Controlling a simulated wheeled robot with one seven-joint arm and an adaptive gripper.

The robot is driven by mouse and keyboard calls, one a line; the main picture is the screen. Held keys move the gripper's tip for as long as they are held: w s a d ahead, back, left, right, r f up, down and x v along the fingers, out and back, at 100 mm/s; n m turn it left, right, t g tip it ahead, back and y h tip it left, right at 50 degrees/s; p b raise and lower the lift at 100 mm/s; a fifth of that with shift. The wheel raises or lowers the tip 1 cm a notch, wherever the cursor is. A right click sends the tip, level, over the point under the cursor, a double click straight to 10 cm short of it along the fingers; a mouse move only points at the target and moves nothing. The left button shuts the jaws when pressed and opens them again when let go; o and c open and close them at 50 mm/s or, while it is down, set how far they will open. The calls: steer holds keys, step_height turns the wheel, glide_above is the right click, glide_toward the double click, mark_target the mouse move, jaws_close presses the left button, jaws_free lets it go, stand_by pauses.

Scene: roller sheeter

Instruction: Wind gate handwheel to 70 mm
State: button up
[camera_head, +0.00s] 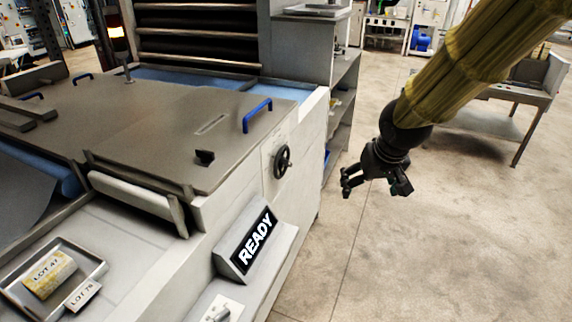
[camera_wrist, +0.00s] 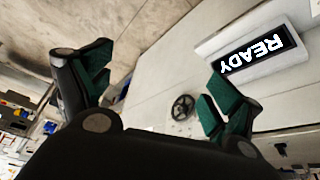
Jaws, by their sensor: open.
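The gate handwheel (camera_head: 282,162) is a small dark spoked wheel on the light side panel of the roller sheeter (camera_head: 150,130). A pale plate with faint markings sits behind it, too small to read. My gripper (camera_head: 372,190) is in the air to the right of the wheel, apart from it. In the wrist view the handwheel (camera_wrist: 183,107) shows beyond and between my gripper's open, empty fingers (camera_wrist: 155,88), which have green pads. The wheel's setting cannot be read.
A sloped display reading READY (camera_head: 256,243) juts out below the handwheel. A blue handle (camera_head: 257,115) stands on the cover above. A tray (camera_head: 95,262) with labelled lots lies at lower left. A metal table (camera_head: 510,95) stands at right. The floor beside the machine is clear.

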mark_target(290, 165)
steer(key=w+f+n+t+y+b, duration=0.1)
steer(key=w+f+n+b, duration=0.1)
steer(key=w, duration=0.3)
steer(key=w+a+f+n+t+y+b, duration=0.1)
steer(key=w+n+t+b, duration=0.1)
steer(key=w+n+b, duration=0.1)
steer(key=w+a+f+n+t+b, duration=0.1)
steer(key=w+f+n+b, duration=0.1)
steer(key=w, duration=0.5)
steer(key=shift+w+a+f+n+y+b, duration=0.1)
steer(key=shift+w+f+n+y+b, duration=0.25)
steer(key=shift+n+b, duration=0.75)
steer(key=w+a+f+n+t+y+b, duration=0.1)
steer(key=w+a+f+n+y+b, duration=0.2)
steer(key=w+n+b, duration=0.5)
steer(key=w+a+f+n+t+y+b, duration=0.2)
steer(key=w+f+n+y+b, duration=0.3)
steer(key=n+b, duration=0.4)
step_height(290, 165, down, 5)
steer(key=a+n+g+y+b, duration=0.1)
steer(key=n+g+y+b, duration=0.5)
steer(key=n, duration=0.7)
steer(key=shift+t, duration=0.7)
steer(key=x, duration=0.7)
steer(key=b+x, duration=0.1)
steer(key=x, duration=0.2)
steer(key=shift+w+a+f, duration=0.1)
steer(key=shift+w+a, duration=0.15)
steer(key=shift+w, duration=0.2)
steer(key=c, duration=1)
